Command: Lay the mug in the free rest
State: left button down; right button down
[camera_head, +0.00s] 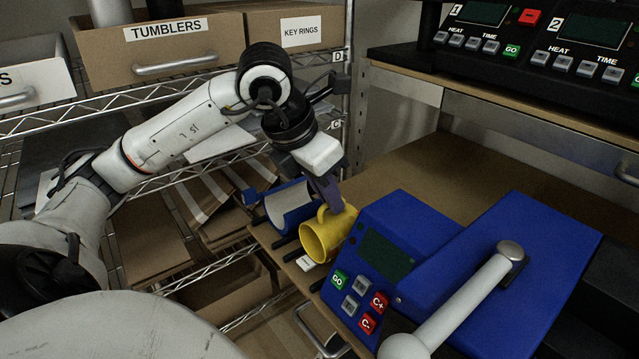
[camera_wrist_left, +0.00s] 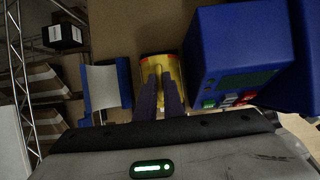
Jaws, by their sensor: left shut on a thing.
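A yellow mug (camera_head: 318,240) lies on its side at the bench's left edge, its open mouth toward the head camera. My left gripper (camera_head: 330,203) is shut on the mug from above; its fingers also cover part of the mug (camera_wrist_left: 152,68) in the left wrist view. A blue rest with a pale curved inside (camera_head: 289,203) stands directly left of the mug; it also shows in the left wrist view (camera_wrist_left: 104,88) and looks empty. Whether the mug touches a surface beneath is hidden. My right gripper is not in view.
A blue press (camera_head: 420,235) with a keypad and a long grey lever (camera_head: 470,300) stands close right of the mug. Wire shelves with cardboard boxes (camera_head: 165,45) fill the left. Two control units (camera_head: 490,30) sit on the shelf above. The wooden bench (camera_head: 420,165) behind the press is clear.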

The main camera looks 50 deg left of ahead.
pick_arm(q)
jog(key=shift+w+f+b, duration=0.25)
jog(key=shift+b, duration=0.05)
jog(key=shift+f+b, duration=0.25)
jog(key=shift+b, duration=0.05)
jog(key=shift+f+b, duration=0.3)
jog(key=c, duration=1.8)
grip_release()
jog(key=shift+f, duration=0.1)
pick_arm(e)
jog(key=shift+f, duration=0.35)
pick_arm(q)
jog(key=o, duration=1.4)
jog(key=shift+s, duration=0.1)
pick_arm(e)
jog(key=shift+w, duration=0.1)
pick_arm(q)
jog(key=shift+d, duration=0.1)
